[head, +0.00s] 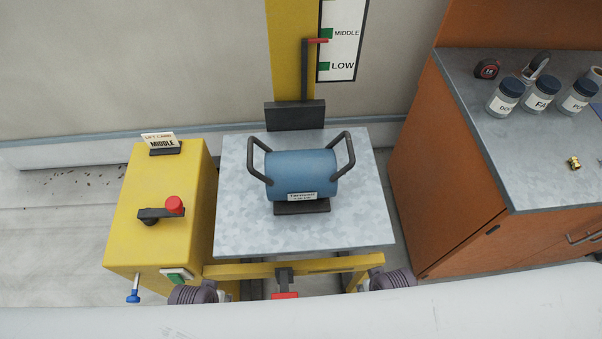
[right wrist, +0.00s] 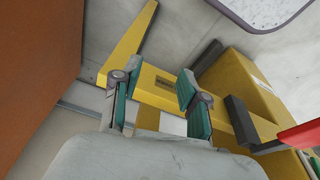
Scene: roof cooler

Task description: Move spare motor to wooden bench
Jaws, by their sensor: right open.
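The spare motor (head: 302,176) is a blue cylinder with two dark loop handles and a label. It sits on a dark foot on the grey metal lift platform (head: 243,225). The wooden bench (head: 448,150) stands to the right, orange-brown with a grey top, higher in the picture than the platform's front. In the right wrist view my right gripper (right wrist: 158,78) is open and empty, its teal-padded fingers apart near the yellow lift frame (right wrist: 158,88). The motor is not in that view. My left gripper's fingers do not show; only grey ribbed arm parts show low in the head view.
A yellow control box (head: 192,229) with a red-knobbed lever and a MIDDLE sign stands left of the platform. The bench holds labelled jars (head: 541,94), a tape measure (head: 487,68) and a brass fitting (head: 574,162). The bench top's front left is clear. A narrow gap separates platform and bench.

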